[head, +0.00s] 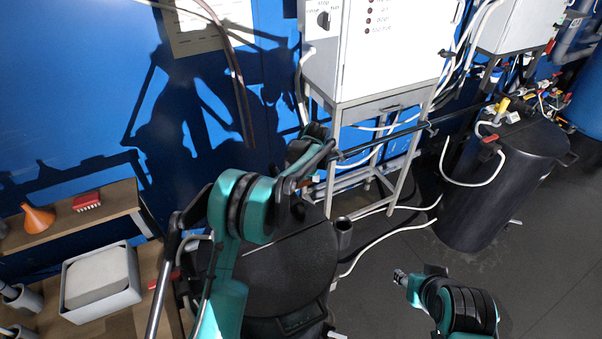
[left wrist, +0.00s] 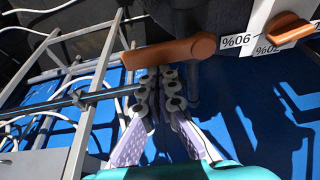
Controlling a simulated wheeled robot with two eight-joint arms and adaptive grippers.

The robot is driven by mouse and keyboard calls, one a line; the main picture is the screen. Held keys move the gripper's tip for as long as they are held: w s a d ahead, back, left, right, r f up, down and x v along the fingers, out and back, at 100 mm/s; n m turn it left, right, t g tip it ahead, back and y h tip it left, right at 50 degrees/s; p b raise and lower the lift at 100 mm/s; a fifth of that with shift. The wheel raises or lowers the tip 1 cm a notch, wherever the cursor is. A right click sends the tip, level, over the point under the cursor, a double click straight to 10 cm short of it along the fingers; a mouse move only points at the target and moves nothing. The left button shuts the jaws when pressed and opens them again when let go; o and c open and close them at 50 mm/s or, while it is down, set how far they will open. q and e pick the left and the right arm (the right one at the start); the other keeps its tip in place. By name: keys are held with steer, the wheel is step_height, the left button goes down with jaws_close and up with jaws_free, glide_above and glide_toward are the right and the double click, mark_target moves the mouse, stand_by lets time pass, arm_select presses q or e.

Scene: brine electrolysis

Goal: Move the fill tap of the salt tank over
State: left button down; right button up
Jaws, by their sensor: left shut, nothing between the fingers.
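An orange-brown lever handle (left wrist: 170,52), which looks like the tap, lies almost level across the upper middle of the left wrist view. A dark fitting stands behind it. My left gripper (left wrist: 160,88) is shut and empty, its fingertips just below the lever; I cannot tell whether they touch it. In the head view my left arm reaches over a black tank (head: 285,265), and its fingers and the lever are not clear there. A second orange handle (left wrist: 291,28) sits beside percent labels at upper right. My right gripper (head: 400,278) is low right of centre, apart from the tanks.
A metal stand (head: 385,103) with a white control box (head: 395,45) is behind the black tank. Another black tank (head: 490,190) with valves stands at right. White hoses cross the floor. A wooden bench (head: 70,230) with a grey bin (head: 100,283) is at left.

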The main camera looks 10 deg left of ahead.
mark_target(308, 184)
arm_select(q)
steer(key=shift+s+d+m, duration=0.2)
steer(key=shift+d+m, duration=0.05)
steer(key=shift+m, duration=0.35)
stand_by(0.3)
steer(key=m, duration=0.1)
steer(key=s+d+m+h+b, duration=0.1)
steer(key=m, duration=0.1)
steer(key=shift+t, duration=0.3)
steer(key=m, duration=0.1)
steer(key=s+m+h+b, duration=0.1)
steer(key=m, duration=0.1)
steer(key=shift+s+d+m, duration=0.3)
steer(key=shift+d, duration=0.1)
steer(key=s+m+h, duration=0.1)
steer(key=m, duration=0.2)
steer(key=s+m+h+b, duration=0.1)
steer(key=s+m, duration=0.1)
steer(key=m, duration=0.1)
steer(key=s+m+g+h, duration=0.1)
steer(key=m, duration=0.2)
steer(key=shift+s+a, duration=0.2)
steer(key=shift+a, duration=0.05)
steer(key=shift+s+a+b, duration=0.1)
steer(key=shift+b, duration=0.2)
steer(key=shift+r, duration=0.1)
steer(key=v, duration=1.2)
